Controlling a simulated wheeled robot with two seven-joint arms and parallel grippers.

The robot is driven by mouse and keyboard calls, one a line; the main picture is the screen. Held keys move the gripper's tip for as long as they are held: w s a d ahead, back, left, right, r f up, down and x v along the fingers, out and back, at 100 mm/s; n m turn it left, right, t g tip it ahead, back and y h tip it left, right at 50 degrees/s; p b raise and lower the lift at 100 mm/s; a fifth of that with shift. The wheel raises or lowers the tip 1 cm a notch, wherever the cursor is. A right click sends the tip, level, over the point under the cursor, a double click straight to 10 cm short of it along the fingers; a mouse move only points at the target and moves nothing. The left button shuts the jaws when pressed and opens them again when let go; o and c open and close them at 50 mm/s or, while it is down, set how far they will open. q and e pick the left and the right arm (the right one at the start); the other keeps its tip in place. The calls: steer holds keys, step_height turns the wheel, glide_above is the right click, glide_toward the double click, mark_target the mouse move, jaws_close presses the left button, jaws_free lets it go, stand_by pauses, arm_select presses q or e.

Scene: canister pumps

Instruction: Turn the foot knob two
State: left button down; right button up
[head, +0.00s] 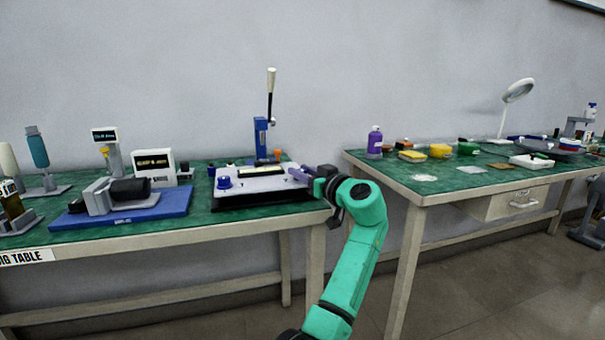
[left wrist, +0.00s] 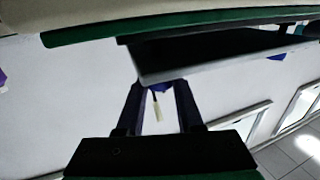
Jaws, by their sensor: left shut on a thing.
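A white plate on a dark base (head: 258,185) lies at the front right of the left table, with a blue foot knob (head: 224,182) on its left. That far knob also seems to show in the left wrist view (left wrist: 276,56). My left gripper (head: 297,173) is at the plate's right end. In the left wrist view its two dark fingers (left wrist: 160,90) are closed on a second blue knob (left wrist: 160,87) at the plate's edge. The fingers hide most of this knob, and its number cannot be read. My right gripper is in neither view.
A blue lever press (head: 262,138) with a raised handle stands behind the plate. A dark device on a blue base (head: 125,205) lies to the left. A second table (head: 440,190) with bottles and sponges stands right, across a gap.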

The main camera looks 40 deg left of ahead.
arm_select(q)
steer(key=c, duration=0.5)
jaws_free()
steer(key=shift+a+f, duration=0.1)
steer(key=shift+a, duration=0.05)
steer(key=shift+c, duration=0.2)
steer(key=v, duration=1.4)
steer(key=shift+d, duration=0.3)
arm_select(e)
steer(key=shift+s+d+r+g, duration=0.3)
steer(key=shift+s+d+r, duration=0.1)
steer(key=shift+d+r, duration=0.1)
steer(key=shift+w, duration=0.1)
